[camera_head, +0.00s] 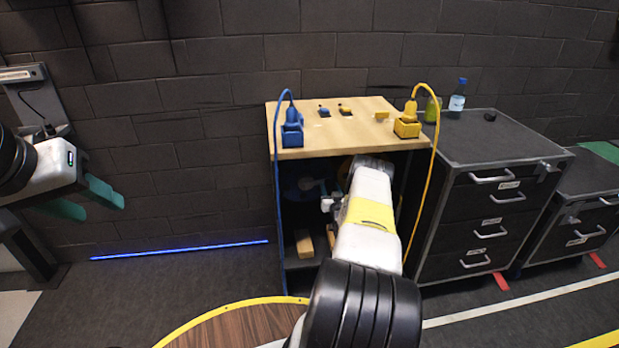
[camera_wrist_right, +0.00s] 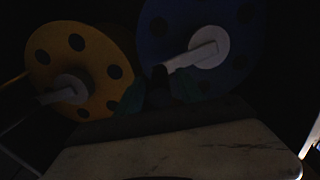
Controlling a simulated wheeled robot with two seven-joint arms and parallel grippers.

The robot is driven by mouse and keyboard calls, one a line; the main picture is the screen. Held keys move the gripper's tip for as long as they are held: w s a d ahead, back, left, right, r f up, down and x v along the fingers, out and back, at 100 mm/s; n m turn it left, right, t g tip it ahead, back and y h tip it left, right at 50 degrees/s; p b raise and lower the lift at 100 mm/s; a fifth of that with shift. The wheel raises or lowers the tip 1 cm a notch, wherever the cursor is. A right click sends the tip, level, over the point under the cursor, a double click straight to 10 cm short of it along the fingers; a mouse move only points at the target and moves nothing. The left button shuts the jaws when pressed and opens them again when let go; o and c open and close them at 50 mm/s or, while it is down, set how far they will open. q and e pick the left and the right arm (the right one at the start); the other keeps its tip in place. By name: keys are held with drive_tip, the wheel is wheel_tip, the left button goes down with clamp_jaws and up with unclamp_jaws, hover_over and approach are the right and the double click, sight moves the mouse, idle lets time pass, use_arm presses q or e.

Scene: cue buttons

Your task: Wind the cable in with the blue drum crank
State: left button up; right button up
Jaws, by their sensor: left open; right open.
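The blue drum (camera_wrist_right: 160,30) is in the dark cabinet, at the upper right of the right wrist view. Its pale crank arm (camera_wrist_right: 190,58) runs from the white hub down-left to a dark handle (camera_wrist_right: 159,75). My right gripper (camera_wrist_right: 157,93) is open, its teal fingers on either side of the handle; contact is too dark to tell. In the head view my right arm hides most of this. The blue cable (camera_head: 277,180) hangs from a blue plug block (camera_head: 292,135) down the cabinet's left front. My left gripper (camera_head: 101,208) is open and empty, far left.
A yellow drum (camera_wrist_right: 75,60) with its own crank is at left in the wrist view. A yellow cable (camera_head: 433,180) hangs at the cabinet's right. The wooden top (camera_head: 340,120) holds small blue and yellow parts. A black drawer unit (camera_head: 490,145) stands right.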

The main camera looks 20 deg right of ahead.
clamp_jaws()
idle(1.4)
